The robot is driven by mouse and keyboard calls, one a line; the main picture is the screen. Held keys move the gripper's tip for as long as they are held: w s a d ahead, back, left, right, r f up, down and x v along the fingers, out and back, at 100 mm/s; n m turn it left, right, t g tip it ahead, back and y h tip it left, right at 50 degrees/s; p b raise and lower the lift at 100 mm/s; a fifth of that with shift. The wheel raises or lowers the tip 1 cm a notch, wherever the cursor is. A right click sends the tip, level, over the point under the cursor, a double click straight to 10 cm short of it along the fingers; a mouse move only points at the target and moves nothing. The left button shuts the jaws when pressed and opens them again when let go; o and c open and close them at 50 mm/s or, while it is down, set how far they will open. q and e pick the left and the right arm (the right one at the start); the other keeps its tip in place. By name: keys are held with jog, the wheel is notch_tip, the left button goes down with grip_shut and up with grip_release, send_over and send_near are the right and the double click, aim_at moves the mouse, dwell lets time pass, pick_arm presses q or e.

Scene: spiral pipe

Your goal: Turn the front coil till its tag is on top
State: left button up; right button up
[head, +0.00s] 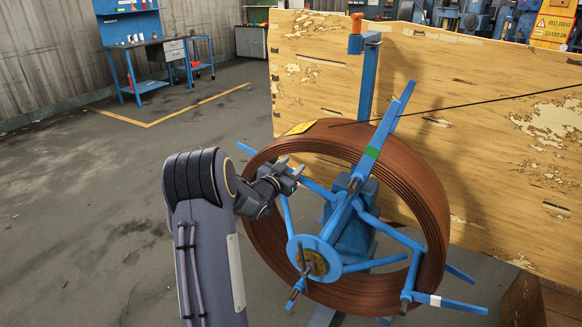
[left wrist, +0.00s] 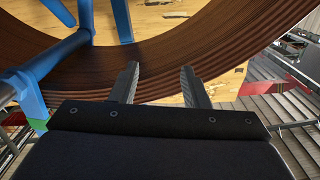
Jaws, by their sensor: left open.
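The front coil (head: 432,215), a wide ring of brown pipe, hangs upright on a blue spoked reel (head: 325,250). A yellow tag (head: 300,128) sits on the coil's rim at the upper left, left of the highest part. My left gripper (head: 298,172) is open at the coil's upper left side, inside the ring's outline. In the left wrist view, the open fingers (left wrist: 161,68) point at the brown coil (left wrist: 165,55), and they hold nothing. I cannot tell whether they touch it. My right gripper is not in view.
A worn wooden panel (head: 480,130) stands close behind the reel. A blue post (head: 368,85) with an orange top rises behind the coil. Blue spoke ends stick out past the rim, one with a green band (head: 372,152). The floor at left is open.

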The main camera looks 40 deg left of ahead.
pick_arm(q)
grip_shut()
dwell(1.2)
